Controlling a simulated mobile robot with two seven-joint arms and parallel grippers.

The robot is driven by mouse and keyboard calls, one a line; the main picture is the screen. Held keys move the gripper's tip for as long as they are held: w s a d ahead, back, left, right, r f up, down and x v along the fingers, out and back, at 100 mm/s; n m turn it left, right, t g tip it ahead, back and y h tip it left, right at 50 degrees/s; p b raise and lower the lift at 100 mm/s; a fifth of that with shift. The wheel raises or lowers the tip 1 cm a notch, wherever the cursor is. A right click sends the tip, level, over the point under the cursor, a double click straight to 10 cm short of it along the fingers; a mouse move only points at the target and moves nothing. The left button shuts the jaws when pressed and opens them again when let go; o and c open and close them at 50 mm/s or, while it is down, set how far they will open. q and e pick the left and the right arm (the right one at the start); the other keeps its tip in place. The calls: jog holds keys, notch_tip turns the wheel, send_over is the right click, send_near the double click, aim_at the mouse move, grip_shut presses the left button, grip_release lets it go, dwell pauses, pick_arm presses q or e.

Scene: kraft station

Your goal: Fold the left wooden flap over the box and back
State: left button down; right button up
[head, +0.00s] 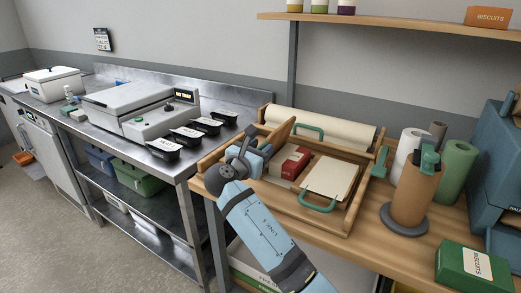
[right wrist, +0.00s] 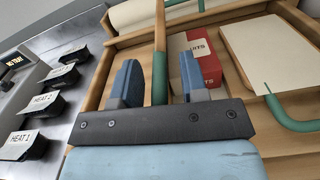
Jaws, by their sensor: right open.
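The wooden box (head: 318,222) stands on the bench with a red carton (head: 290,162) and a cream card (head: 331,178) inside. Its left wooden flap (head: 279,136) stands raised and tilted at the box's left side. In the right wrist view the flap (right wrist: 160,22) shows nearly edge-on, with a green part (right wrist: 160,78) at its near end. My right gripper (head: 256,156) is at the flap's near end. In the right wrist view its two blue fingers (right wrist: 160,82) are open, one on each side of the green part, with gaps showing. My left gripper is out of view.
A cream roll (head: 320,127) lies behind the box. A brown roll on a stand (head: 415,195), white and green rolls, and a green biscuits box (head: 462,268) stand to the right. The steel counter with black heat-labelled containers (head: 187,137) is at the left. A shelf hangs above.

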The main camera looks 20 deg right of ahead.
jog(key=shift+w+d, duration=0.1)
jog(key=shift+d, duration=0.1)
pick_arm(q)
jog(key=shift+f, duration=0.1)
pick_arm(e)
grip_shut()
